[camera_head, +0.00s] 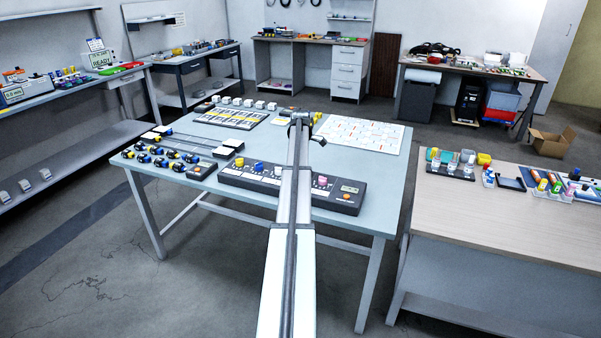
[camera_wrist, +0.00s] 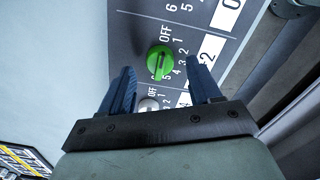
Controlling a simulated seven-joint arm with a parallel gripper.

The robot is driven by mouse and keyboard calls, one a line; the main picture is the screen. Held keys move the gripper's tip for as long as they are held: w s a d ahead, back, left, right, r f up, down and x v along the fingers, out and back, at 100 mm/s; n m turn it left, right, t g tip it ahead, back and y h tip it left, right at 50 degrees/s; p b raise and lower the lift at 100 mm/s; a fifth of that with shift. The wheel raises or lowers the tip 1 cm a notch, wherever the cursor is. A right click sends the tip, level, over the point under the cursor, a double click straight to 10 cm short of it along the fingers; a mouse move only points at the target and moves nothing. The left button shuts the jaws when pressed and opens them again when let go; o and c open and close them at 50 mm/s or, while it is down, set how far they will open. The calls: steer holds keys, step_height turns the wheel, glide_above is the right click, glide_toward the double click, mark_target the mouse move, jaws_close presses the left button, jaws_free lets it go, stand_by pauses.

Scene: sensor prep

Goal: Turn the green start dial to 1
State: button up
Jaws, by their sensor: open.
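The green start dial (camera_wrist: 160,62) sits on the dark control panel (camera_wrist: 128,45) in the wrist view. Its lighter ridge runs roughly down the picture, its lower end towards the 5 and 6 marks; the exact number is hard to tell. OFF and 1 are printed above it. My gripper (camera_wrist: 162,65) is open, with one blue finger on either side of the dial in the picture. I see no contact. In the camera_head view the panel (camera_head: 233,177) lies on the near part of the table, and my arm hides the green dial and the fingers.
A grey-white knob (camera_wrist: 149,104) sits beside the green dial between the fingers. Blue (camera_head: 259,167) and pink (camera_head: 322,181) knobs stand on the panel. A striped board (camera_head: 231,119) and a white sheet (camera_head: 362,135) lie farther back on the table (camera_head: 385,180).

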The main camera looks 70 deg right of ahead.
steer(key=shift+f, duration=1.15)
steer(key=c, duration=1)
